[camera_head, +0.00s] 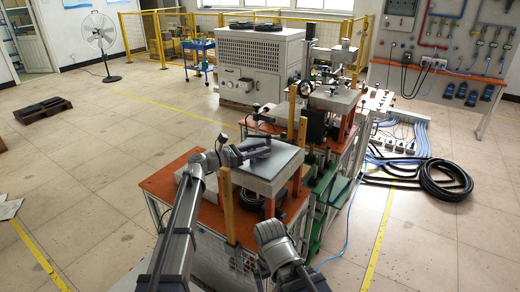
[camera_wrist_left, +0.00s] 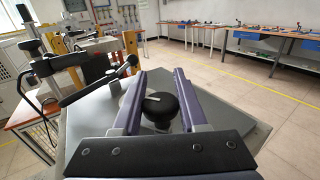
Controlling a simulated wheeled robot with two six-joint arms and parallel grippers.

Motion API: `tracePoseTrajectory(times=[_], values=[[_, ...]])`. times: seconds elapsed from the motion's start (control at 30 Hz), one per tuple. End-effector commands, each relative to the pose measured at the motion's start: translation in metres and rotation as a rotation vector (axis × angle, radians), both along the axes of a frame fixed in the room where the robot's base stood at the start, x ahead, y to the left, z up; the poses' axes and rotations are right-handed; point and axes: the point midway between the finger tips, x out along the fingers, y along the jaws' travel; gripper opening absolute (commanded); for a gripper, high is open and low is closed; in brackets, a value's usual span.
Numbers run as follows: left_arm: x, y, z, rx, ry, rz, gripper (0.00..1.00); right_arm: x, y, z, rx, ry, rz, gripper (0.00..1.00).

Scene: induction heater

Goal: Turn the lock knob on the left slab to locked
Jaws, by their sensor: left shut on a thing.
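The left slab (camera_head: 275,172) is a flat grey plate on the orange-topped bench, and it fills the middle of the left wrist view (camera_wrist_left: 225,112). The knob is not clear in the head view. My right arm shows at the bottom, but its gripper is not seen.
A black lever clamp (camera_wrist_left: 95,85) stands beside the slab, close to the left finger. A wooden post (camera_head: 228,205) rises at the slab's front edge. A second slab station (camera_head: 335,98) is behind. Black hose coils (camera_head: 445,180) lie on the floor at right.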

Motion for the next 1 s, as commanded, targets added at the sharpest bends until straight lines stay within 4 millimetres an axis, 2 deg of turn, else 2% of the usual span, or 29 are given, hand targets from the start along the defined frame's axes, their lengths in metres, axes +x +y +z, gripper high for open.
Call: tracePoseTrajectory(times=[0.17, 0.7, 1.0], values=[[0.001, 0.000, 0.000, 0.000, 0.000, -0.078, 0.00, 0.000, 0.000, 0.000, 0.000, 0.000, 0.000, 1.00], [-0.011, -0.003, 0.000, 0.001, 0.000, -0.475, 0.00, 0.000, 0.000, 0.000, 0.000, 0.000, 0.000, 1.00], [-0.017, -0.002, 0.000, 0.001, 0.000, -0.606, 0.00, 0.000, 0.000, 0.000, 0.000, 0.000, 0.000, 1.00]])
